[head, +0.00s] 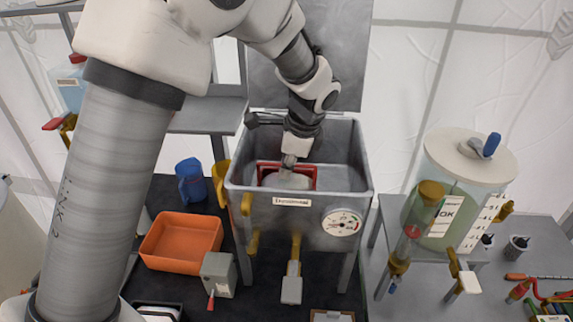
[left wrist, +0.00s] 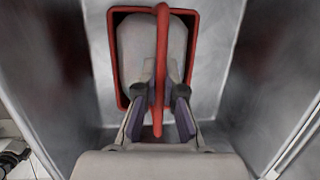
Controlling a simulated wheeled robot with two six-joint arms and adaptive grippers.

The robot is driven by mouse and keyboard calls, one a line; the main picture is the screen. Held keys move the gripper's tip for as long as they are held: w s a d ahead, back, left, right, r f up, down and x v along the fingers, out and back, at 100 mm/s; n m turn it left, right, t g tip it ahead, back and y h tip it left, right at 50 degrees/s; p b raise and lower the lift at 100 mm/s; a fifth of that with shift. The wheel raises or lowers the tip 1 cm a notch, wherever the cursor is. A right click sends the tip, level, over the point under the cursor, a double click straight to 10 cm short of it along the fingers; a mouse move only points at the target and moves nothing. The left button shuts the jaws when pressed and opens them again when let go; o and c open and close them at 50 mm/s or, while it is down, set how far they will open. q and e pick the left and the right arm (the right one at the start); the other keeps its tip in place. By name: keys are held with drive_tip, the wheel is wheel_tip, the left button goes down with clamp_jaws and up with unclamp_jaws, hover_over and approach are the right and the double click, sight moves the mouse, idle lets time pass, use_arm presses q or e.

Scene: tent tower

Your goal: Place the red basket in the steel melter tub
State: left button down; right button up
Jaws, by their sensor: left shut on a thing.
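The red basket (head: 312,173) is inside the steel melter tub (head: 291,213), seen through the tub's open top in the head view. A pale rounded load fills the basket. In the left wrist view the red basket (left wrist: 118,72) has a long red handle across its middle, and grey tub walls (left wrist: 219,60) stand on both sides. My left gripper (head: 287,172) reaches down into the tub. Its fingers (left wrist: 160,100) are shut on the handle. Whether the basket touches the tub floor I cannot tell. My right gripper is not in view.
The tub's lid (head: 330,60) stands open behind it. An orange bin (head: 181,242), a blue mug (head: 191,181) and a grey box (head: 218,273) are to the left. A clear tank (head: 470,185) with a white lid stands on a table at the right.

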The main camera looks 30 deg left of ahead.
use_arm(q)
drive_tip(key=c, duration=1.3)
unclamp_jaws()
drive_tip(key=shift+f, duration=0.1)
drive_tip(key=b+v, duration=0.2)
drive_tip(key=v, duration=1)
